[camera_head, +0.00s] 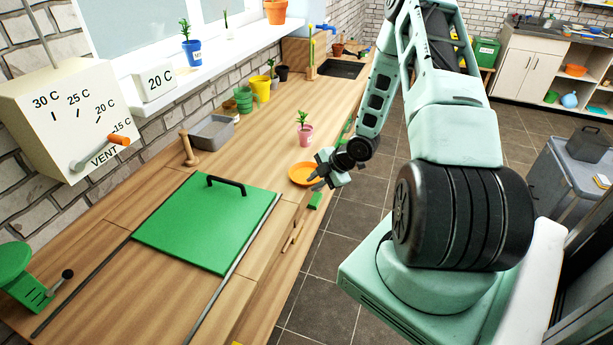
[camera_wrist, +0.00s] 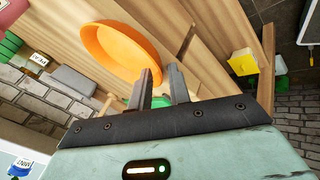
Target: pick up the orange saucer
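The orange saucer (camera_head: 301,174) lies on the wooden bench near its right edge, behind the green panel. In the wrist view the saucer (camera_wrist: 120,50) fills the upper middle, with its rim close to the left fingertip. My gripper (camera_head: 324,172) is low over the bench edge, just right of the saucer and partly overlapping it in the head view. I cannot tell whether the left finger touches the rim.
A pink potted plant (camera_head: 305,135) stands just behind the saucer. A green panel with a black handle (camera_head: 215,222) lies on the front bench. A grey tray (camera_head: 212,132), a wooden peg (camera_head: 188,148) and a yellow pot (camera_head: 261,88) stand along the wall. Bare wood lies left of the saucer.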

